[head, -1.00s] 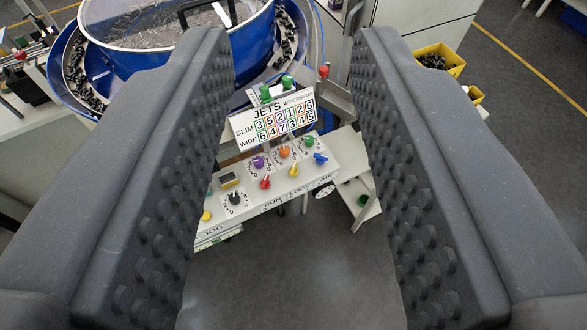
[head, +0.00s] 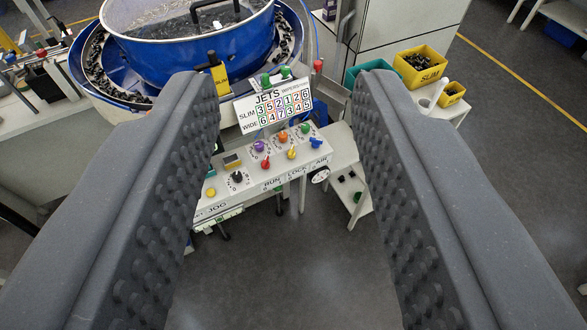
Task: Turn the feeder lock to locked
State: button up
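The feeder control panel (head: 232,200) is a pale box with coloured knobs, ahead of and below my gripper. The yellow knob (head: 291,153) above the LOCK label is the feeder lock, between the red RUN knob (head: 266,162) and the blue AIR knob (head: 316,142). Its exact pointing is too small to tell. My gripper (head: 288,90) is open and empty, its two dark studded fingers framing the panel left and right. It appears apart from the panel and touches no knob.
Purple (head: 259,145), orange (head: 283,137) and green (head: 305,128) knobs sit behind the lower row, under the JETS sign (head: 275,110). A black dial (head: 237,177) is at the left. The blue feeder bowl (head: 190,60) stands behind; yellow bins (head: 421,67) stand right. Floor in front is clear.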

aim_at(291, 153)
jog(key=z, duration=0.4)
jog(key=i, duration=1.35)
jog(key=u, duration=0.15)
